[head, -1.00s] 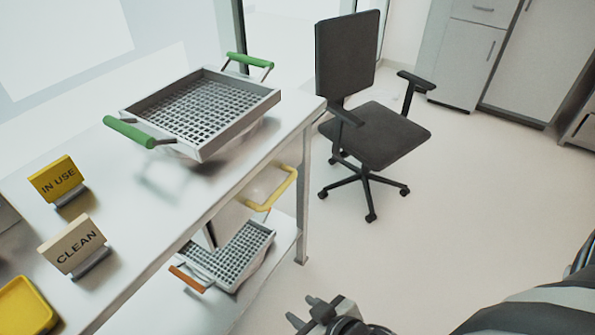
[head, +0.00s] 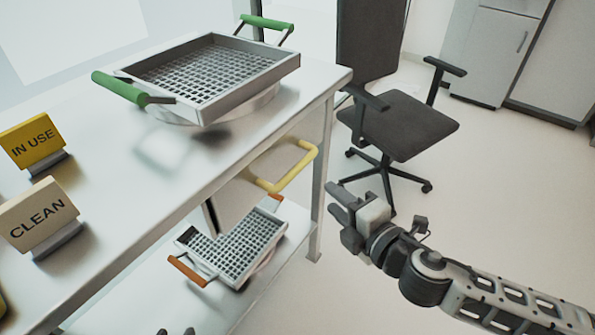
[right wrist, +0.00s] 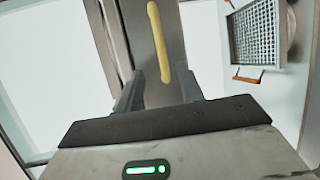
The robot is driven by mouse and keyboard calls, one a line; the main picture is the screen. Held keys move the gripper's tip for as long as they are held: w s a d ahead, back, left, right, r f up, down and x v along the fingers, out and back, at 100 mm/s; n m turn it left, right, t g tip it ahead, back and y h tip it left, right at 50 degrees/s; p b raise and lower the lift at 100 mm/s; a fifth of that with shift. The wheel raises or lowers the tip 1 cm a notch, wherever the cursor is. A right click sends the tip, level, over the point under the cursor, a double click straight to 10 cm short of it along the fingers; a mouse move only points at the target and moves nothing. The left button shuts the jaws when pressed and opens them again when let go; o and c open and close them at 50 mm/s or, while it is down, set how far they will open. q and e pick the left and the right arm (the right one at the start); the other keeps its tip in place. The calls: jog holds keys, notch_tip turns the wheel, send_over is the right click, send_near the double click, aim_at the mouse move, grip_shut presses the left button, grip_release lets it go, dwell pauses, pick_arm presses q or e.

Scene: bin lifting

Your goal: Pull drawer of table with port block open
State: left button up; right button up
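The drawer (head: 240,192) hangs under the white table top and has a yellow bar handle (head: 293,172). The handle also shows in the right wrist view (right wrist: 160,45), ahead of and between the fingers, not gripped. My right gripper (head: 338,205) is open and empty, to the right of and a little below the handle in the head view. It also shows in the right wrist view (right wrist: 161,88) with its fingers apart. Only two dark, separated fingertips of my left gripper (head: 176,331) show at the bottom edge. I cannot make out a port block.
A grey mesh basket (head: 283,68) with green handles stands on the table (head: 130,215), behind "IN USE" (head: 33,142) and "CLEAN" (head: 38,214) signs. A basket with orange handles (head: 188,271) is on the lower shelf. An office chair (head: 404,130) stands behind my right gripper.

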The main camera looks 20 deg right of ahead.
aim_at(300, 171)
jog(key=x, duration=1.4)
grip_shut()
